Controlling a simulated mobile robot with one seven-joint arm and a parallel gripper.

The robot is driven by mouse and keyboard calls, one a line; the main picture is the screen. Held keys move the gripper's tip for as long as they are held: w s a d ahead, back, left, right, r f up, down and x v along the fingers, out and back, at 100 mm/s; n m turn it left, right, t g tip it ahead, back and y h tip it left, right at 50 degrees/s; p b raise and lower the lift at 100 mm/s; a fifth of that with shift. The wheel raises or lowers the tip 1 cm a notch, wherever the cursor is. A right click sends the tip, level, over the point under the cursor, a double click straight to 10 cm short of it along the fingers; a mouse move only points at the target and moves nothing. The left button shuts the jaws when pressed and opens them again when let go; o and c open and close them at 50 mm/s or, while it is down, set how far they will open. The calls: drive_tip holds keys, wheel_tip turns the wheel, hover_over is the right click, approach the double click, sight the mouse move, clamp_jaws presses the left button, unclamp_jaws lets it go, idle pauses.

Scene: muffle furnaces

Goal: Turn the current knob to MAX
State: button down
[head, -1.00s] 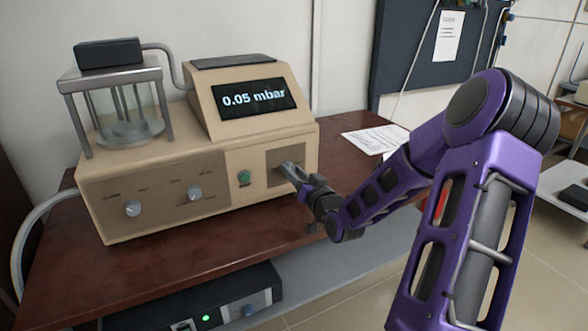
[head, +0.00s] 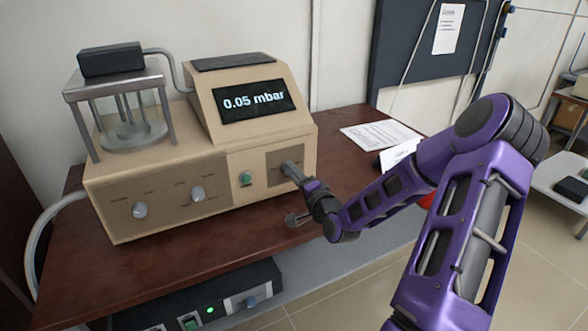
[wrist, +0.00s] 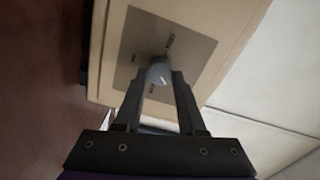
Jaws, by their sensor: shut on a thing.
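The current knob (wrist: 159,71) is a small grey round knob with a white pointer line on a grey-brown square plate (wrist: 190,52). The wrist view shows my gripper (wrist: 161,77) shut on it, with one finger on each side. The plate's printed marks are too small to read. In the head view my gripper (head: 289,170) is at the right-hand front panel of the beige machine (head: 228,172). There its fingers largely hide the knob.
A green button (head: 245,179) and two other grey knobs (head: 197,194) (head: 140,210) are on the front to the left. The display (head: 254,100) reads 0.05 mbar. Papers (head: 381,135) lie on the brown table (head: 345,165) at right. A black unit (head: 215,297) is below.

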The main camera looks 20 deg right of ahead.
drive_tip(key=shift+a+f+m+p, duration=0.1)
drive_tip(key=shift+m+p, duration=0.6)
drive_tip(key=shift+m, duration=1.7)
drive_tip(key=shift+f+m+p, duration=0.1)
drive_tip(key=shift+m+p, duration=0.55)
drive_tip(key=shift+m, duration=1.75)
drive_tip(key=c, duration=0.5)
unclamp_jaws()
drive_tip(key=shift+s, duration=0.1)
